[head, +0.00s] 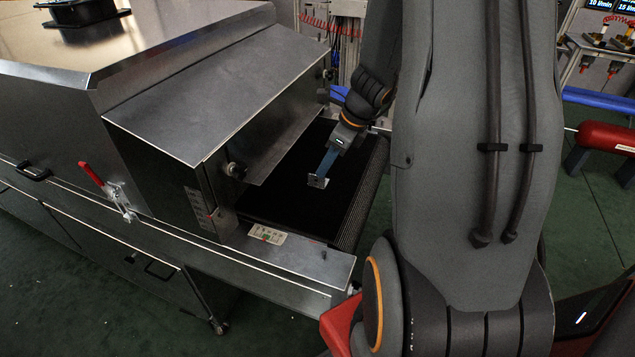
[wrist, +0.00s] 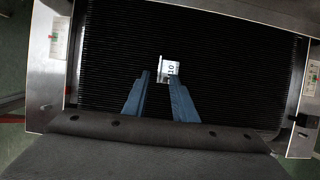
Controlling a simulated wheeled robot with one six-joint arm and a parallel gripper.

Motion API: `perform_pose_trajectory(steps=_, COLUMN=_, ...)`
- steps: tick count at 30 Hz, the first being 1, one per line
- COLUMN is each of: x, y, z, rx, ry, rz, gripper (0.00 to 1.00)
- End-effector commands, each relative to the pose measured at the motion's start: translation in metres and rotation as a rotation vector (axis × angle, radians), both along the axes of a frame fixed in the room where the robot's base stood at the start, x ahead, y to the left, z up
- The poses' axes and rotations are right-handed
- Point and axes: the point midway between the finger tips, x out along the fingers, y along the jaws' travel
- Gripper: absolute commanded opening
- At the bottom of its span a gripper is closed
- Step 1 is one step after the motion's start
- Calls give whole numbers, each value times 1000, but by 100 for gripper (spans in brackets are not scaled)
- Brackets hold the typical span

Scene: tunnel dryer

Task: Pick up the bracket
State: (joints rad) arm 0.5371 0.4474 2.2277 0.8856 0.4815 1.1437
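The bracket (head: 317,182) is a small pale metal piece on the dark belt (head: 280,197) at the dryer's mouth.
The dryer's metal hood (head: 190,85) stands left of my gripper, its opening over the belt. The belt around the bracket is bare. A red-handled clamp (head: 105,187) is on the dryer's side.

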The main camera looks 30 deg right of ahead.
Motion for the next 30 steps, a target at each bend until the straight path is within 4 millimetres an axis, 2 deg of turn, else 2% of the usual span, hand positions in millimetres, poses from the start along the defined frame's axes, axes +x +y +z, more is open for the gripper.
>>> perform_pose_trajectory(steps=12, x=13, y=14, z=-47, rx=-1, ry=0, rz=4, gripper=25)
perform_pose_trajectory(steps=22, x=15, y=15, z=-53, rx=-3, ry=-1, rz=5, gripper=25)
perform_pose_trajectory(steps=26, x=15, y=15, z=-52, rx=-3, ry=-1, rz=5, gripper=3)
perform_pose_trajectory(steps=27, x=15, y=15, z=-52, rx=-3, ry=-1, rz=5, gripper=0)
perform_pose_trajectory(steps=30, x=15, y=15, z=-52, rx=-3, ry=-1, rz=5, gripper=0)
